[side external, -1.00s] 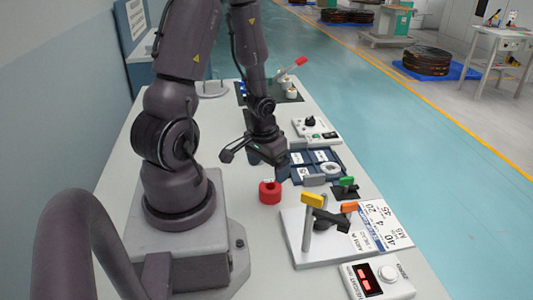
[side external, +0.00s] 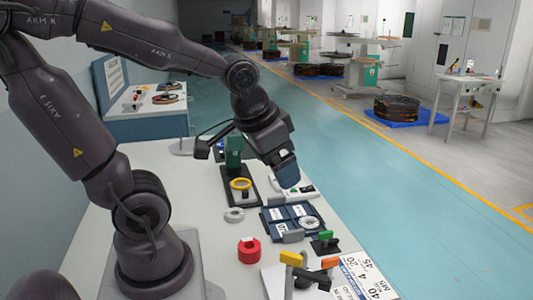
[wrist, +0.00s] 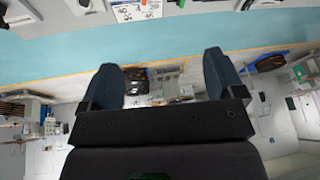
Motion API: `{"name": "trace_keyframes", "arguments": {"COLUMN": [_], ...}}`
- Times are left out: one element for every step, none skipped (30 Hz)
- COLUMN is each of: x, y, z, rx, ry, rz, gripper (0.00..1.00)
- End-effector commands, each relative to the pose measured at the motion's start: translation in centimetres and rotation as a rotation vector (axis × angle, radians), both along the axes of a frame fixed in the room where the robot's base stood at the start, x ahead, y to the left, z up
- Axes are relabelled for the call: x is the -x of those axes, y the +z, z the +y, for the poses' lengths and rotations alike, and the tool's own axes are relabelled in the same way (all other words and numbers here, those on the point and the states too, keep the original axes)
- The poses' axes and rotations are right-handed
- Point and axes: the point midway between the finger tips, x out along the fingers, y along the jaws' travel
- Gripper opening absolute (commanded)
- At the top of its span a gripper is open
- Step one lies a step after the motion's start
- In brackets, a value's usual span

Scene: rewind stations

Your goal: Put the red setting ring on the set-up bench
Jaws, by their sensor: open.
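A short red cylindrical piece (side external: 249,252), seemingly the red setting ring, sits on the white table, in front of my arm in the side view. A small pale spot shows on its top. My gripper (side external: 286,172) is raised over the table's far part, away from the red piece. In the wrist view my gripper (wrist: 163,68) has its two blue fingers wide apart with nothing between them. The red piece is not clear in the wrist view. I cannot tell for certain which surface is the set-up bench; a blue-grey bench (side external: 150,128) stands at the back left.
A yellow ring (side external: 240,184) lies on a dark stand, with a pale ring (side external: 234,215) nearby. A dark blue tray (side external: 278,222), coloured handles (side external: 291,259) and a printed card (side external: 358,278) line the table's right side. A white side table (side external: 468,82) stands across the floor.

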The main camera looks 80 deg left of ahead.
Motion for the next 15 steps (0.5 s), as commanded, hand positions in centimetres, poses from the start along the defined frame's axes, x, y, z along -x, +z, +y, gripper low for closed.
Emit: {"name": "trace_keyframes", "arguments": {"x": [0.5,0.9,1.3,1.6,1.9,2.2,2.4,2.5,2.6,2.7,2.7,2.7,2.7,2.7,2.7], "y": [1.5,2.1,2.8,3.2,3.5,3.8,4.0,4.1,4.2,4.3,4.3,4.3,4.3,4.2,4.2], "z": [-1.6,-2.3,-3.1,-3.5,-3.9,-4.3,-4.5,-4.7,-4.8,-4.8,-4.9,-4.9,-4.8,-4.8,-4.8], "rx": [0.015,0.026,0.041,0.05,0.058,0.067,0.073,0.077,0.081,0.082,0.083,0.082,0.082,0.082,0.082], "ry": [-0.056,-0.081,-0.109,-0.127,-0.143,-0.16,-0.169,-0.175,-0.182,-0.184,-0.185,-0.184,-0.184,-0.183,-0.183], "rz": [-0.04,-0.052,-0.067,-0.076,-0.082,-0.091,-0.094,-0.096,-0.098,-0.098,-0.098,-0.098,-0.097,-0.097,-0.097], "gripper": [0.88,0.88,0.88,0.88,0.88,0.88,0.88,0.88,0.88,0.88,0.88,0.88,0.88,0.88,0.88]}}
